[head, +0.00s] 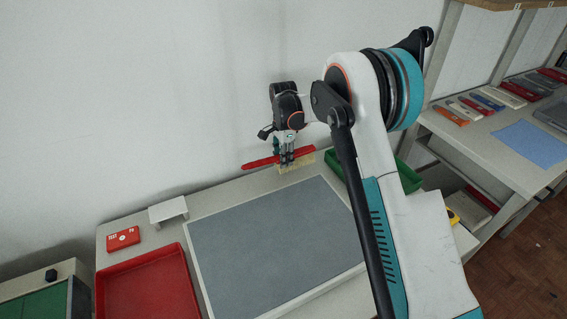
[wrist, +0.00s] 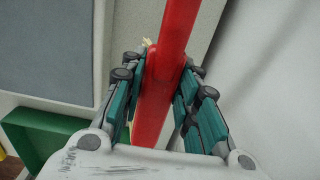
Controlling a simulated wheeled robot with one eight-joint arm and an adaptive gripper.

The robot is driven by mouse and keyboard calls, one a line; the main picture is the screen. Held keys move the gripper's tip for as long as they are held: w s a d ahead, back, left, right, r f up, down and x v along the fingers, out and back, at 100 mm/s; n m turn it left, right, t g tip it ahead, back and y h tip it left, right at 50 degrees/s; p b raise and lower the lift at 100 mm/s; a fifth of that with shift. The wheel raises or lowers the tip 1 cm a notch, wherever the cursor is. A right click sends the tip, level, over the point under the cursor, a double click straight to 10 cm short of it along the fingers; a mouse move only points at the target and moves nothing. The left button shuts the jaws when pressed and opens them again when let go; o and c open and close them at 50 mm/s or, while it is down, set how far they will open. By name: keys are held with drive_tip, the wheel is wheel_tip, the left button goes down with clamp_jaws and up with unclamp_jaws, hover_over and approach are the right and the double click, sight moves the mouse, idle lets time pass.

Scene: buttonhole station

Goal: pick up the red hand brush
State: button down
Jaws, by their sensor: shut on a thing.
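The red hand brush (head: 263,162) is at the back of the table, with a long red handle and pale bristles (head: 297,163) on its underside. My gripper (head: 287,160) is shut on it from above, with the handle sticking out to the left. In the wrist view the brush's red body (wrist: 165,70) runs between the two teal-and-black fingers of my gripper (wrist: 160,92). The bristles are close to the table top; I cannot tell if they touch it.
A grey mat (head: 275,240) covers the middle of the table. A red tray (head: 148,285), a red box (head: 123,239) and a small white stand (head: 168,211) are at the left. A green bin (head: 408,178) is right of the brush, partly behind my arm. The wall is close behind.

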wheel_tip(320, 180, up, 15)
drive_tip(key=p, duration=0.3)
drive_tip(key=shift+r, duration=0.1)
